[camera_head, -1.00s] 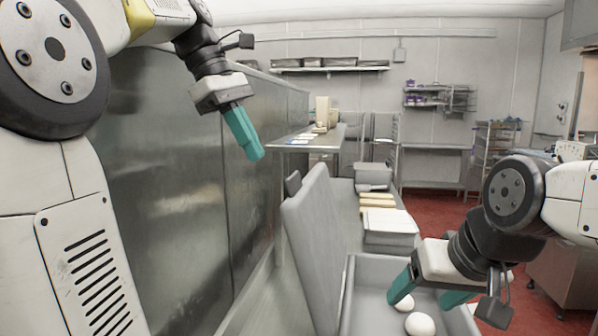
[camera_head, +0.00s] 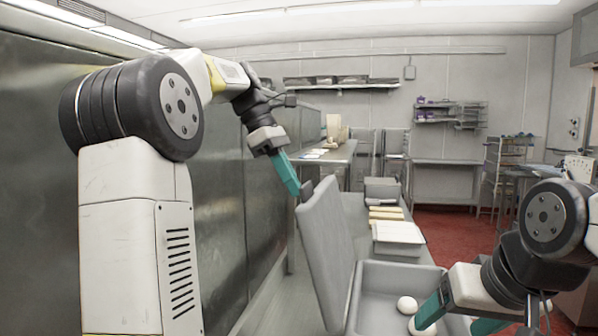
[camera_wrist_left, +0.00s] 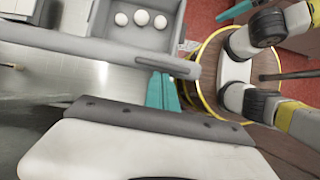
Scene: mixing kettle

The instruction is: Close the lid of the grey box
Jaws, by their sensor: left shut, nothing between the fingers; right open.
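The grey box (camera_head: 385,272) stands open on the counter, with several white eggs (camera_head: 407,304) inside. Its grey lid (camera_head: 326,250) stands up at the box's left side, tilted slightly back to the left. My left gripper (camera_head: 293,188) is shut and empty, close to the lid's top edge on its left side; I cannot tell whether they touch. In the left wrist view, the shut fingers (camera_wrist_left: 161,92) sit near the lid's edge (camera_wrist_left: 95,48), with the box and eggs (camera_wrist_left: 140,18) beyond. My right gripper (camera_head: 445,322) is open over the box's right front part, beside the eggs, partly cut off by the frame.
Behind the box, a white tray (camera_head: 397,232) and some tan blocks (camera_head: 386,214) lie on the counter. A tall metal wall panel (camera_head: 217,210) runs along the left. Red floor (camera_head: 455,222) shows at the right.

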